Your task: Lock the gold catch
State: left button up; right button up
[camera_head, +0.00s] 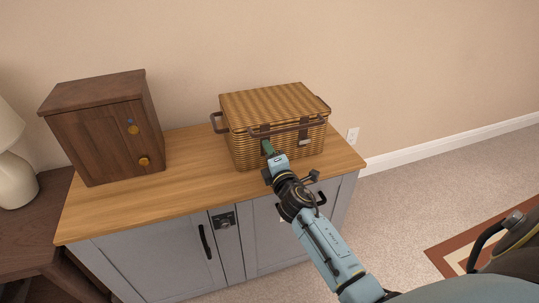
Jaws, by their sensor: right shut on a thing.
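The dark wooden box (97,131) stands at the left on the cabinet top. I cannot tell which is the catch. My right gripper (270,158) is at the front of the wicker basket (250,152), well to the right of the box. It is shut on a small green piece (267,147) in front of the basket's wall; whether this piece is fixed to the basket is unclear. My left gripper is not in view.
The basket has brown handles and a pale metal piece (304,142) on its front right. Box and basket stand on a wood-topped grey cabinet (190,192), with bare top between them. A lamp (14,175) is at far left, a rug (475,240) on the right floor.

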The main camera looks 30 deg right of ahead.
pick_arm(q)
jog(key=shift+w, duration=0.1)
pick_arm(e)
jog(key=shift+m, duration=0.9)
jog(key=o, duration=1)
jog(key=p+v, duration=0.1)
jog(key=v, duration=0.4)
jog(key=shift+s, duration=0.1)
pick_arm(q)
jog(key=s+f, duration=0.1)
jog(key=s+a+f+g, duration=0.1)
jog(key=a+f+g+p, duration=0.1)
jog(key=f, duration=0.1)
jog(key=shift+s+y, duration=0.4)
pick_arm(e)
jog(key=v, duration=0.8)
jog(key=shift+s, duration=0.1)
jog(key=shift+f, duration=0.1)
